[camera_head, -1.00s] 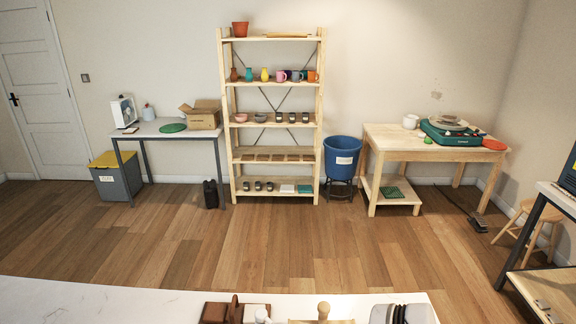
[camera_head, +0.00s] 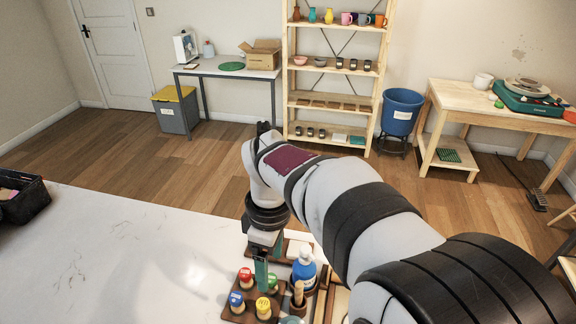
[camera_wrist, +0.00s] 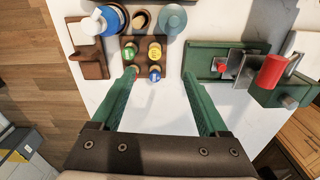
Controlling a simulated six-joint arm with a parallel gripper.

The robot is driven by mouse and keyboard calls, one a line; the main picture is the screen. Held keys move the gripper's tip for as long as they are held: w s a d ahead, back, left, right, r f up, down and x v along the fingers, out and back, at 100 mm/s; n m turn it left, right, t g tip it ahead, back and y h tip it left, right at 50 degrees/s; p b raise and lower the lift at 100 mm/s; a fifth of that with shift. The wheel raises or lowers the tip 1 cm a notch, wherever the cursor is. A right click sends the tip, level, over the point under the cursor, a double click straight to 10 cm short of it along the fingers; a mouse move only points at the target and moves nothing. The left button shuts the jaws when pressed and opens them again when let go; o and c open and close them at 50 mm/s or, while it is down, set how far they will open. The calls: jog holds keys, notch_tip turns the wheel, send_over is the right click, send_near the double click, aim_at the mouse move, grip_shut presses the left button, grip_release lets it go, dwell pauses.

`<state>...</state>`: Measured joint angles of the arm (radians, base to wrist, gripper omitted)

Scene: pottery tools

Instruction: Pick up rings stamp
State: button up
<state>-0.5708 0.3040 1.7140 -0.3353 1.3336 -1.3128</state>
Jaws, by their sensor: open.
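Several wooden stamps with coloured tops stand in a brown wooden block (camera_wrist: 143,60). In the head view there is a red-topped stamp (camera_head: 245,274), a blue one (camera_head: 237,299), a yellow one (camera_head: 263,305) and a green one partly behind my finger. I cannot read which is the rings stamp. My gripper (camera_wrist: 159,73) has two green fingers spread apart, with nothing held between them. In the head view my gripper (camera_head: 262,274) is just behind the block.
A blue-and-white bottle (camera_head: 304,268) and a small wooden holder (camera_head: 299,297) stand right of the block. A black crate (camera_head: 22,198) sits at the left; the white counter (camera_head: 120,245) between is clear.

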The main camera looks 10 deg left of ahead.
aim_at(235, 297)
jog(key=w+a+f+n, duration=0.1)
jog(key=a+f+n, duration=0.4)
jog(key=a+n, duration=0.3)
jog(key=shift+m, duration=0.6)
jog(key=f, duration=1)
jog(key=a+f, duration=0.1)
jog(key=f, duration=0.4)
jog(key=shift+s+a, duration=0.1)
jog(key=shift+r, duration=0.1)
grip_shut()
